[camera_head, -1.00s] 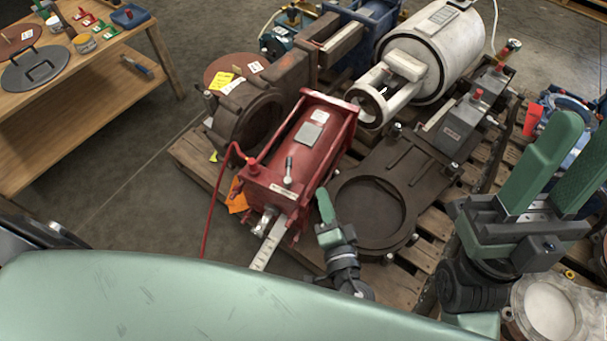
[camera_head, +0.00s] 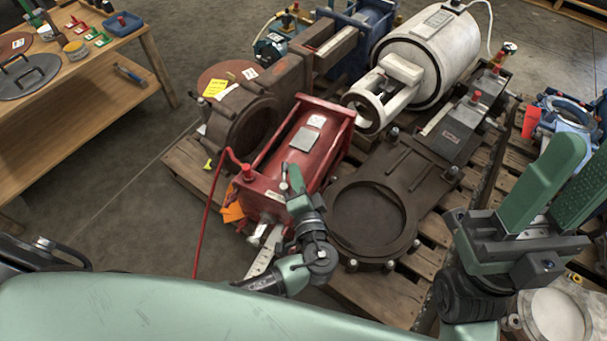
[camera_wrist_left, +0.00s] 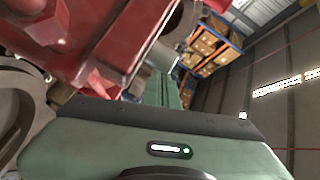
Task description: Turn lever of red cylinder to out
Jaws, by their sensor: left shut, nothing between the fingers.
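The red cylinder (camera_head: 327,158) lies on a pallet in the middle of the head view, with a grey plate on top. Its small silver lever (camera_head: 284,171) stands near the front end, partly hidden by my left gripper. My left gripper (camera_head: 295,176) is shut and empty, its green fingertips right beside the lever; I cannot tell whether they touch it. In the left wrist view red metal of the cylinder (camera_wrist_left: 85,45) fills the upper left, close to the fingers. My right gripper (camera_head: 582,155) is open and empty at the right, away from the cylinder.
A dark flanged valve body (camera_head: 440,175) lies right of the cylinder, and a white cylinder (camera_head: 425,55) behind it. A brown ring housing (camera_head: 240,125) is close on the left. A red hose (camera_head: 211,205) hangs at the front left. A wooden table (camera_head: 95,70) stands far left.

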